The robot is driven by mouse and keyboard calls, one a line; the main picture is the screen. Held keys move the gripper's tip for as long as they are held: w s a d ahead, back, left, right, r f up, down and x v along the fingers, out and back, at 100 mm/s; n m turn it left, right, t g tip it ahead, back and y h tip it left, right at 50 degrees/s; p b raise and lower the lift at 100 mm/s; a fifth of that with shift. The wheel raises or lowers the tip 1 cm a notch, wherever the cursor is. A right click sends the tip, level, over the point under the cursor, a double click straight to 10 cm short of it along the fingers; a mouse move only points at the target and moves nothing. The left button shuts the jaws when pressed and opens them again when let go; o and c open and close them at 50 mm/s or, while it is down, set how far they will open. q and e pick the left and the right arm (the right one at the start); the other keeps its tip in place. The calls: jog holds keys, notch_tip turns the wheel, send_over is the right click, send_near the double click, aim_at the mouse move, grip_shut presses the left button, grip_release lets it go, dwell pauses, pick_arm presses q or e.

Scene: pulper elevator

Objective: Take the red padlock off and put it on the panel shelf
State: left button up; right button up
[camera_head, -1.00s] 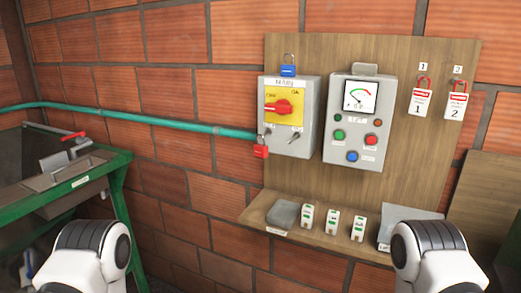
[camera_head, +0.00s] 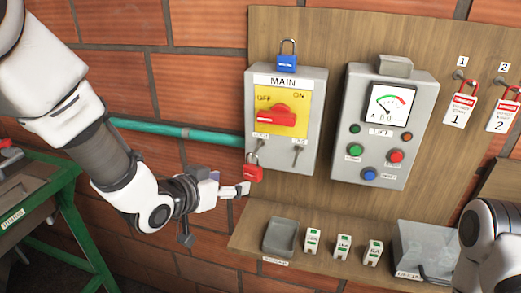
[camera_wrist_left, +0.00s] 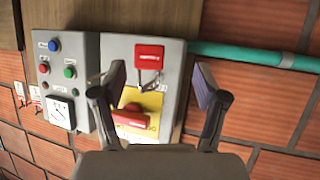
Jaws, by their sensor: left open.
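The red padlock (camera_head: 253,174) hangs by its shackle at the lower left of the grey MAIN switch box (camera_head: 315,150). It also shows in the left wrist view (camera_wrist_left: 149,57), with the box seen upside down there. My left gripper (camera_head: 243,188) is open and empty, close beside the padlock at its left in the head view. In the left wrist view its two fingers (camera_wrist_left: 160,95) stand apart, with the padlock seen in the gap, beyond the tips. The wooden panel shelf (camera_head: 249,237) runs below the boxes. My right gripper is out of view.
A teal pipe (camera_head: 180,131) runs left. A meter box (camera_head: 383,150) stands right.

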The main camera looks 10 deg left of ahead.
aim_at(249, 169)
pick_arm(q)
jog(key=shift+t, duration=0.3)
jog(key=w+d+p, duration=0.1)
jog(key=w, duration=0.1)
jog(key=w+d+p, duration=0.1)
jog(key=w, duration=0.1)
jog(key=w+d+p, duration=0.1)
jog(key=w, duration=0.1)
jog(key=shift+w+r+p, duration=0.1)
jog(key=shift+w+p, duration=0.05)
jog(key=shift+p, duration=0.25)
jog(key=shift+w+d, duration=0.1)
jog(key=shift+w, duration=0.15)
jog(key=shift+s+d, duration=0.15)
jog(key=shift+s, duration=0.1)
jog(key=shift+c, duration=0.7)
jog(key=shift+w+f, duration=0.15)
jog(key=shift+f, duration=0.1)
jog(key=c, duration=1.2)
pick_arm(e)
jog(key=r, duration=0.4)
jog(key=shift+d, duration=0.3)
